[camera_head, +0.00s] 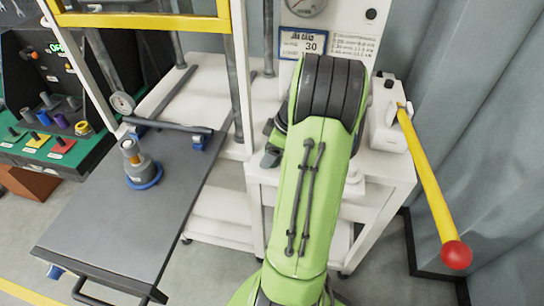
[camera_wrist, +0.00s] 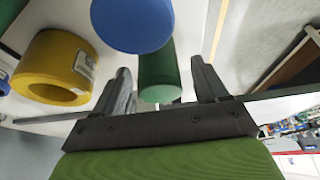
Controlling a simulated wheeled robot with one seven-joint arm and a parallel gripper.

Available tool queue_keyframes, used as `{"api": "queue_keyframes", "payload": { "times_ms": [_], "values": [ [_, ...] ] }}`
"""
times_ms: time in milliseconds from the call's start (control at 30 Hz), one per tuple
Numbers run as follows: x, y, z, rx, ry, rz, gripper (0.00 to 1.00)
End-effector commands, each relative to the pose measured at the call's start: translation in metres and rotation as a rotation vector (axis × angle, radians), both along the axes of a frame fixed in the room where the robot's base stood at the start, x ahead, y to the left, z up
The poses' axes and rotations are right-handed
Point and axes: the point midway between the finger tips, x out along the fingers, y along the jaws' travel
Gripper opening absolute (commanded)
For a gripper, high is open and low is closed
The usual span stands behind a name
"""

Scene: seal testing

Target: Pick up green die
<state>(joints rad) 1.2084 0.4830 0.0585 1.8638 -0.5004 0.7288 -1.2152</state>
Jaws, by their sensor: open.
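The green die (camera_wrist: 158,72), a green cylinder, shows in the wrist view between the two dark fingers of my gripper (camera_wrist: 161,80). The gripper is open, with a gap visible between the die and the right finger; whether the left finger touches it I cannot tell. A blue round piece (camera_wrist: 132,22) hides part of the die's upper end. In the head view my green arm covers the work spot, so the die does not show there and my gripper is mostly hidden.
A yellow ring-shaped piece (camera_wrist: 52,68) with a label lies left of the fingers in the wrist view. In the head view a yellow lever (camera_head: 428,180) with a red knob stands right of the arm. A grey-topped table (camera_head: 120,225) is at the left.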

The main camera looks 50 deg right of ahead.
Motion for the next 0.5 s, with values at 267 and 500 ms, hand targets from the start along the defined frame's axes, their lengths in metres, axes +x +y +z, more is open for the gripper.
{"api": "queue_keyframes", "payload": {
  "times_ms": [267, 500],
  "values": [
    [0.0012, 0.0002, -0.0032, -0.002, 0.000, -0.002, 0.69],
    [0.0012, 0.0002, -0.0030, -0.002, 0.000, -0.002, 0.32]
  ]
}}
